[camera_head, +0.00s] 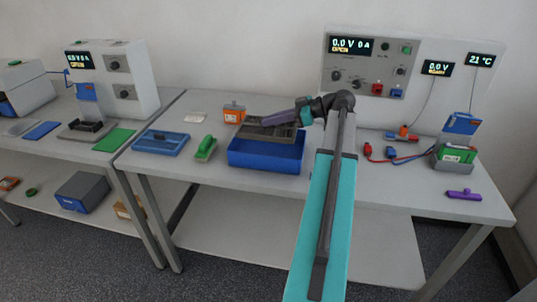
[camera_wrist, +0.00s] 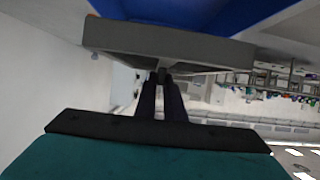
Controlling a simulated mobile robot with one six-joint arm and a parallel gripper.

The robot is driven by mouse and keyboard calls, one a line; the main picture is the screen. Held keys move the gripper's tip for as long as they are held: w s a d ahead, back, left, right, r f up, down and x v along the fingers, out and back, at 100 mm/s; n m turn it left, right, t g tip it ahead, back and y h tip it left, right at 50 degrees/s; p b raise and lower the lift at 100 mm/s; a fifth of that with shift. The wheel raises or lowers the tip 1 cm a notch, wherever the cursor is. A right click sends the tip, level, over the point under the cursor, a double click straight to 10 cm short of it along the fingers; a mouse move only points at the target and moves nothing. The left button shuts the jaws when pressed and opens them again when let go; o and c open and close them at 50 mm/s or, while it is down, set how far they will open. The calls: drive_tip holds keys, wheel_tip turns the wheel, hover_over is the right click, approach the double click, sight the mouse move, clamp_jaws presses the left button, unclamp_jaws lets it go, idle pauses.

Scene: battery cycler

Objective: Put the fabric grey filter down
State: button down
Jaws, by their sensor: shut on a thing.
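The grey filter (camera_head: 262,134) is a flat, dark-topped piece with a grey frame. In the head view it appears at the back upper edge of a blue box (camera_head: 267,154); I cannot tell whether it touches the box. In the wrist view the filter (camera_wrist: 170,45) shows as a wide grey slab. My gripper (camera_head: 266,121) reaches in from the right; in the wrist view its dark fingers (camera_wrist: 161,78) are closed together at the near edge of the slab. The part gripped is mostly hidden.
An orange box (camera_head: 234,113), a green-handled tool (camera_head: 206,148) and a blue tray (camera_head: 161,143) lie left of the blue box. A cycler panel (camera_head: 375,70) stands behind; clips (camera_head: 393,153), a battery holder (camera_head: 455,152) and a purple piece (camera_head: 464,195) are right.

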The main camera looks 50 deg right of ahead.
drive_tip(key=shift+f, duration=0.1)
drive_tip(key=shift+f+p, duration=0.6)
drive_tip(key=shift+f, duration=2.45)
drive_tip(key=shift+f, duration=0.1)
drive_tip(key=shift+f+p, duration=0.45)
drive_tip(key=shift+f, duration=1.3)
drive_tip(key=shift+f, duration=0.1)
drive_tip(key=c, duration=1.8)
unclamp_jaws()
drive_tip(key=shift+c, duration=0.2)
